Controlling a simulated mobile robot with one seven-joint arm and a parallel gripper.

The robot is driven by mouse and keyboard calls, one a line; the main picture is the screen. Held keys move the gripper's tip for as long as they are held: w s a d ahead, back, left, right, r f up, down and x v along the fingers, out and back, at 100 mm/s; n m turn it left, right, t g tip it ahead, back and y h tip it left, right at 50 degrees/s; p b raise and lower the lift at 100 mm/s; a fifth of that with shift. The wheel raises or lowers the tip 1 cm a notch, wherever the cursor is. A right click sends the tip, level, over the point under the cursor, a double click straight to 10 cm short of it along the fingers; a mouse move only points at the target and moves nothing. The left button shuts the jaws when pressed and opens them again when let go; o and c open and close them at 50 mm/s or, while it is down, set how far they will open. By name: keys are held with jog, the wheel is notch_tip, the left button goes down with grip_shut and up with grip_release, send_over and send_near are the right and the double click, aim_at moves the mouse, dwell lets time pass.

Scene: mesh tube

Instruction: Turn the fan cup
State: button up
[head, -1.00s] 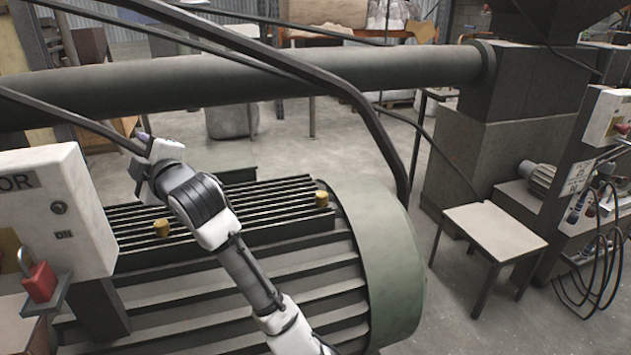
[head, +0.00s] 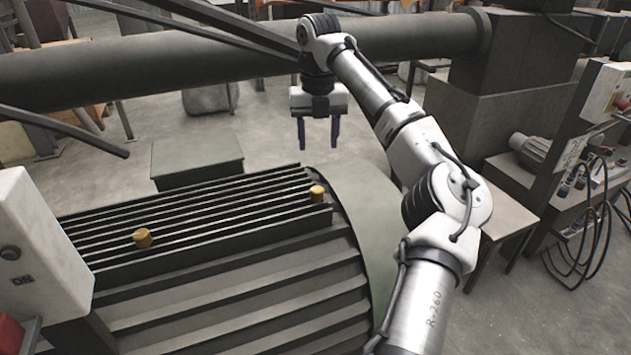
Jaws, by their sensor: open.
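Two small brass-coloured cups stand on the dark ribbed top of the large motor (head: 230,290). One cup (head: 317,193) is at the right, beside the rounded green end cover (head: 372,215), seemingly the fan cup. The other cup (head: 142,238) is further left, towards the switch box. My gripper (head: 318,146) points down with its two dark fingers apart and nothing between them. In the picture it hangs just above the right cup, apart from it; how far behind the cup it is, I cannot tell.
A thick dark pipe (head: 200,72) runs across behind the motor, close to my gripper in the picture. Slanting dark bars cross at upper left. A white switch box (head: 40,245) stands at left. A small table (head: 510,215) is at right.

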aim_at(317, 189)
notch_tip(317, 189, down, 13)
jog(key=shift+a+r+p, duration=0.1)
jog(key=shift+r+p, duration=0.05)
jog(key=shift+p, duration=0.25)
jog(key=shift+c, duration=0.4)
jog(key=c, duration=0.9)
jog(key=shift+r+m+p, duration=0.1)
jog(key=shift+m+p, duration=0.3)
jog(key=shift+p, duration=0.05)
